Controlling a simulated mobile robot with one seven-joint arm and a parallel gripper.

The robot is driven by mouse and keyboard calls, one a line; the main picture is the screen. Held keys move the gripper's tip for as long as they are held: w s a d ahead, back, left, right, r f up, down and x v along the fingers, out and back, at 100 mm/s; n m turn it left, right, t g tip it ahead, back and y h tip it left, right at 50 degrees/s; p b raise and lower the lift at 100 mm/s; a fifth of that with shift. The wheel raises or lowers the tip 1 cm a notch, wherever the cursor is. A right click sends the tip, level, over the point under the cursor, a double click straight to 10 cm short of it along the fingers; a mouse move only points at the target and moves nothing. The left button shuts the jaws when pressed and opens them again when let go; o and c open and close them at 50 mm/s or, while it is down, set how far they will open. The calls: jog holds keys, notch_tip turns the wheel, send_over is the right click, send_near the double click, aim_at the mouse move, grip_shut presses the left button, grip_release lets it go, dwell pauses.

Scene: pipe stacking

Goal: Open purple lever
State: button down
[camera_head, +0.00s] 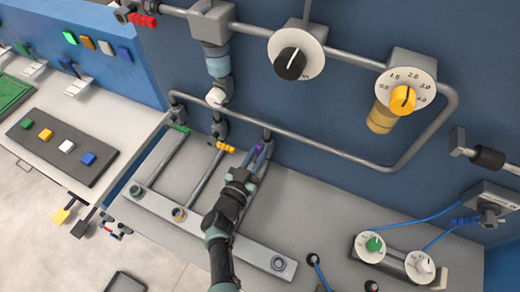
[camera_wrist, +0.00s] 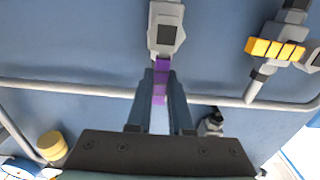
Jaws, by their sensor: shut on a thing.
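The purple lever (camera_wrist: 160,84) sits between the two fingers of my gripper (camera_wrist: 161,92) in the wrist view. My gripper is shut on it. The lever runs down the picture from a grey valve body (camera_wrist: 166,30), whose far end is cut off by the top edge. In the head view only a small purple part of the lever (camera_head: 259,148) shows at my gripper's tips (camera_head: 256,159). My gripper and wrist hide the pipe below it.
An orange lever (camera_head: 225,148) and a green lever (camera_head: 180,128) are on neighbouring pipes to the left. A long grey pipe (camera_head: 320,147) runs close to the purple lever. Dials (camera_head: 297,54) are on the blue wall above. A grey plate (camera_head: 205,225) with round ports lies below.

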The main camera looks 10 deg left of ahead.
jog(key=c, duration=0.8)
grip_release()
jog(key=p+v, duration=0.2)
jog(key=v, duration=1.1)
